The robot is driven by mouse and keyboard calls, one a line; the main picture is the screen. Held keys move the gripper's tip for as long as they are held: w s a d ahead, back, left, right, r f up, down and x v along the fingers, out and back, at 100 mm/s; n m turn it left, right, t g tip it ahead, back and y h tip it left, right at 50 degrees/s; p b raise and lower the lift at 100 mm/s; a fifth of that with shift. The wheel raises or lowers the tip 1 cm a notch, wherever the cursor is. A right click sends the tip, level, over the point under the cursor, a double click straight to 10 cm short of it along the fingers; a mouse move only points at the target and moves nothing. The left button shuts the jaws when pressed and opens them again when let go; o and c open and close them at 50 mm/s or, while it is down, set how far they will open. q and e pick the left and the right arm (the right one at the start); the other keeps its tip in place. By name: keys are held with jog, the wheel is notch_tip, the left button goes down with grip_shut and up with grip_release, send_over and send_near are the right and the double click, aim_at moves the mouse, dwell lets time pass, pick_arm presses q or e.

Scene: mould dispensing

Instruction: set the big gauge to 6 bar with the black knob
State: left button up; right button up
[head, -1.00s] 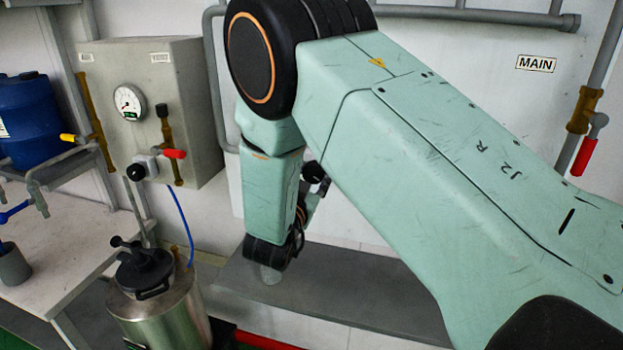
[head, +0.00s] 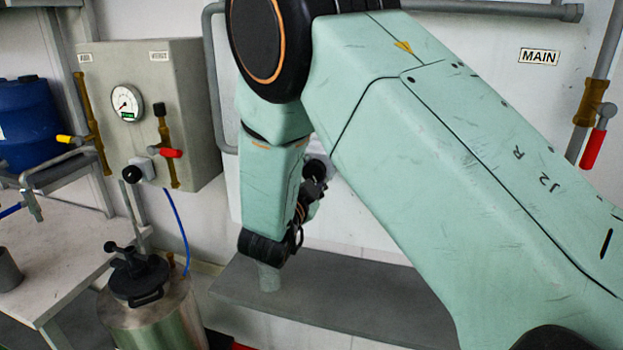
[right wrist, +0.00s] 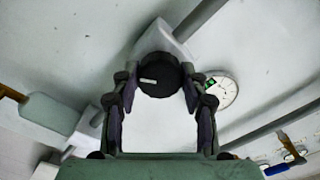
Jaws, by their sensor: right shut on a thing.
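In the right wrist view my right gripper (right wrist: 158,88) has its two fingers on either side of the round black knob (right wrist: 160,72), shut on it. The knob sits on a pale block with a grey pipe running up to the right. A white round gauge (right wrist: 222,91) with a small green mark shows just right of the fingers; its reading is too small to tell. In the head view my right gripper (head: 316,183) is by the white wall, partly behind my arm. The knob it holds and this gauge are hidden there. My left gripper is not in view.
In the head view a grey panel box (head: 200,100) at left carries another gauge (head: 127,103), a small black knob (head: 132,174) and a red-handled valve (head: 171,153). A metal pot (head: 160,318) stands below. A grey shelf (head: 340,300) lies under my arm.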

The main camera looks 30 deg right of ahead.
jog(key=shift+f, duration=0.1)
jog(key=o, duration=1.1)
jog(key=shift+o, duration=0.2)
jog(key=shift+r, duration=0.2)
notch_tip(320, 180, up, 10)
jog(key=shift+d+f, duration=0.15)
jog(key=shift+f, duration=0.05)
